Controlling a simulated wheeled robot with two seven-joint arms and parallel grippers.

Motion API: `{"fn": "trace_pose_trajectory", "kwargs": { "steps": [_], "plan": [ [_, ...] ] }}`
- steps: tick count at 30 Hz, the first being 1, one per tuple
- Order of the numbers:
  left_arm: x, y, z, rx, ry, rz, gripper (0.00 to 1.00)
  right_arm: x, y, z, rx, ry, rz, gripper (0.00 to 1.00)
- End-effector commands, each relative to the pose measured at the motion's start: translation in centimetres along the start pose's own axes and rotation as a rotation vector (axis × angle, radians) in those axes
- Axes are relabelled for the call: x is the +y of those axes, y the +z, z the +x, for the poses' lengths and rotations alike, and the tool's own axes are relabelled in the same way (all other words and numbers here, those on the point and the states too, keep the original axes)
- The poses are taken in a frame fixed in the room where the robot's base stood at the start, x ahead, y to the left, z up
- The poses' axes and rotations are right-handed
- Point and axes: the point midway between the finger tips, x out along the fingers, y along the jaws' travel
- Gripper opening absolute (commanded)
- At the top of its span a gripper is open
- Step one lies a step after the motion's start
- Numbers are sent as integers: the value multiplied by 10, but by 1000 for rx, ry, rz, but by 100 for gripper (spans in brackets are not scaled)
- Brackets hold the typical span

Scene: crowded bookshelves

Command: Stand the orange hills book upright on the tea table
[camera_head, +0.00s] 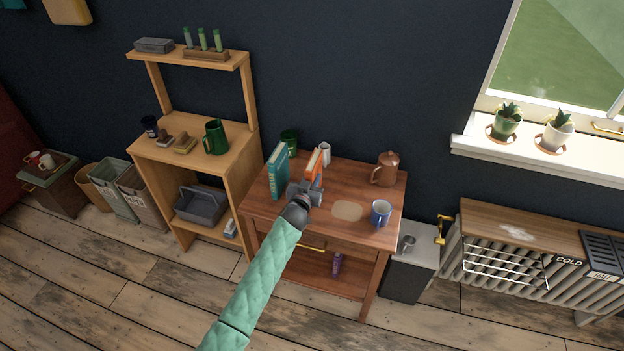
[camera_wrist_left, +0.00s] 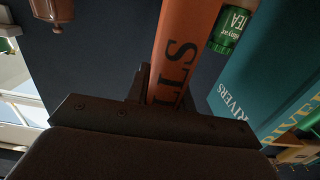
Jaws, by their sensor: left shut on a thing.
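The orange hills book (camera_head: 314,164) is in my left gripper (camera_head: 307,190), over the tea table (camera_head: 285,223). The book looks upright in the head view, with its spine towards me. In the left wrist view its orange spine (camera_wrist_left: 185,45) rises between the dark jaws and shows the letters "LLS". The gripper is shut on it. The gripper hides the book's lower end, so I cannot tell whether it touches the table top. My right gripper is not in view.
A teal rivers book (camera_head: 278,172) stands upright just left of the gripper. A green tea tin (camera_head: 289,141) and a white cup (camera_head: 325,151) are behind. A brown pot (camera_head: 387,170) and a blue mug (camera_head: 381,213) stand to the right, near a pale patch (camera_head: 347,210).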

Motion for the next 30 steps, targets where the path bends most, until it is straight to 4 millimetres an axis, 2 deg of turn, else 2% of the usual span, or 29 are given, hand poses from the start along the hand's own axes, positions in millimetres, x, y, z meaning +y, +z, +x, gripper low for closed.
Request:
{"fn": "trace_pose_trajectory", "kwargs": {
  "steps": [13, 14, 15, 18, 30],
  "plan": [
    [0, 3, 0, 1, 0, 0, 0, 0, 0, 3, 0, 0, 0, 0],
    [0, 3, 0, 1, 0, 0, 25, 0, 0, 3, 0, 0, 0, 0],
    [0, 3, 0, 1, 0, 0, 33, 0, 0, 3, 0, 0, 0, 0],
    [0, 3, 0, 1, 0, 0, 49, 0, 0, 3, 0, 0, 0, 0],
    [0, 4, 0, -1, 0, 0, 49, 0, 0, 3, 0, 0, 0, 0]
  ]
}}
